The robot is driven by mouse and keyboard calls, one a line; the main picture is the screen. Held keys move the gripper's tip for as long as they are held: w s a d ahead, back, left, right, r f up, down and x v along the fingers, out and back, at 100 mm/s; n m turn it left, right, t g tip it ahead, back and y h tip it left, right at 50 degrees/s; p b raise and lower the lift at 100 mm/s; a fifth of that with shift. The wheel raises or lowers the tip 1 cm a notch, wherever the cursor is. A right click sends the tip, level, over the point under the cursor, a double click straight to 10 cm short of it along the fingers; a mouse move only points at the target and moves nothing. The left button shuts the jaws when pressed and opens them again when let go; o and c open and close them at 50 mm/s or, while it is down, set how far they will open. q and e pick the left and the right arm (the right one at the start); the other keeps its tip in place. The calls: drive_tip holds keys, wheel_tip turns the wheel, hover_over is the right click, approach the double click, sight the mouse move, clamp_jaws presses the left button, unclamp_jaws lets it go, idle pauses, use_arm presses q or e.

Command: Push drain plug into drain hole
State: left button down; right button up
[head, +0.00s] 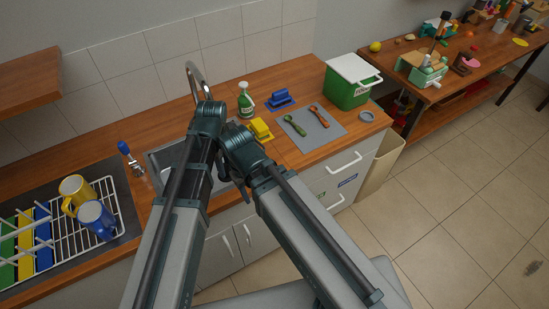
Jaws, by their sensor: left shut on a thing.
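The sink (160,158) is set into the wooden counter, and my two arms cover most of its basin. My left gripper (222,174) is low over the sink, largely hidden behind my arm links. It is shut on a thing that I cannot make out. I see neither the drain plug nor the drain hole; the arms block the basin floor. My right gripper is not visible; its arm links cross the right side of the sink. The curved metal faucet (196,76) stands behind the sink.
A dish rack (110,190) with yellow (76,190) and blue (97,217) mugs is left. A blue-topped item (124,147) stands by the sink.

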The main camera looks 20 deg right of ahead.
use_arm(q)
drive_tip(key=w+a+f+n+b, duration=0.1)
drive_tip(key=a+f+n+b, duration=0.4)
drive_tip(key=a, duration=0.3)
drive_tip(key=w+a+f+n+b, duration=0.1)
drive_tip(key=a+f+n+b, duration=0.4)
drive_tip(key=a, duration=0.2)
drive_tip(key=shift+w+a+f, duration=0.2)
drive_tip(key=shift+w+a, duration=0.2)
wheel_tip(320, 180, down, 6)
drive_tip(key=b, duration=0.6)
drive_tip(key=shift+f, duration=0.2)
drive_tip(key=shift+f+b, duration=0.6)
drive_tip(key=shift+b, duration=0.2)
drive_tip(key=shift+f+b, duration=0.3)
drive_tip(key=shift+b, duration=0.05)
drive_tip(key=shift+c, duration=2.4)
unclamp_jaws()
